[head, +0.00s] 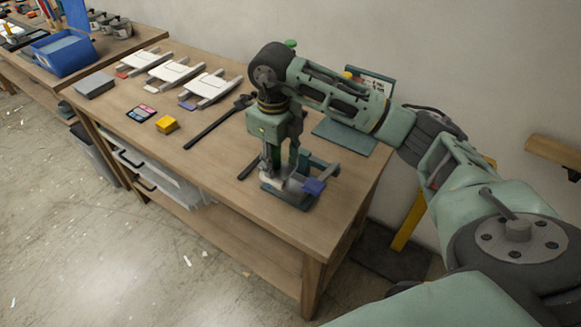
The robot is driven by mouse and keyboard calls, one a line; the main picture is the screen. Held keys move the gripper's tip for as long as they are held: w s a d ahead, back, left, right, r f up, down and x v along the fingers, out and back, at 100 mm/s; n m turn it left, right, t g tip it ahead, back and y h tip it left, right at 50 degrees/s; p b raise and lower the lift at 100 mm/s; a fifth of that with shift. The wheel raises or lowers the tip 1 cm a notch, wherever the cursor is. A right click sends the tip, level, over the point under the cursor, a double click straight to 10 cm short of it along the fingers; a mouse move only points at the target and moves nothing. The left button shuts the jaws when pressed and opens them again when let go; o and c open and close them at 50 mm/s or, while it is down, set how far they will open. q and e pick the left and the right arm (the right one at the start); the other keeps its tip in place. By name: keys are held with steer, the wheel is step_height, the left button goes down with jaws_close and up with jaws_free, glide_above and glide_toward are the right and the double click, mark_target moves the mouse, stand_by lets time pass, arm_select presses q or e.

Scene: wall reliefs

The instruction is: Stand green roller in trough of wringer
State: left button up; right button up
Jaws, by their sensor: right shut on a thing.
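My right gripper (277,160) comes down from above near the right end of the workbench. It is shut on a dark green upright piece, which I take for the green roller (294,153); the fingers hide much of it. The wringer (300,190) appears to be the small grey-green device on the bench directly below, with a blue part at its right front. The roller's lower end is at or just above the wringer; I cannot tell whether it touches the trough, which is mostly hidden. My left gripper is out of view.
The wooden workbench (250,215) has several white slatted pieces (207,87) at the back left. A yellow block (167,124), a grey block (94,85) and dark bars (212,125) lie to the left. A green-grey panel (345,135) lies behind the wringer. The front bench surface is clear.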

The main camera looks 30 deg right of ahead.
mark_target(290, 168)
steer(key=d+f+p, duration=0.1)
steer(key=f, duration=0.1)
steer(key=d+f+p, duration=0.1)
steer(key=d+f, duration=0.1)
steer(key=w+d+f+p, duration=0.1)
steer(key=f, duration=0.1)
steer(key=shift+d+f, duration=0.3)
steer(key=shift+s+f+b, duration=0.1)
steer(key=shift+f+b, duration=0.4)
steer(key=shift+b, duration=0.05)
steer(key=shift+f, duration=0.15)
steer(key=shift+c, duration=1)
steer(key=o, duration=0.8)
steer(key=shift+s, duration=0.1)
steer(key=shift+c, duration=0.2)
steer(key=shift+o, duration=0.8)
steer(key=shift+w+f, duration=0.1)
steer(key=shift+w, duration=0.1)
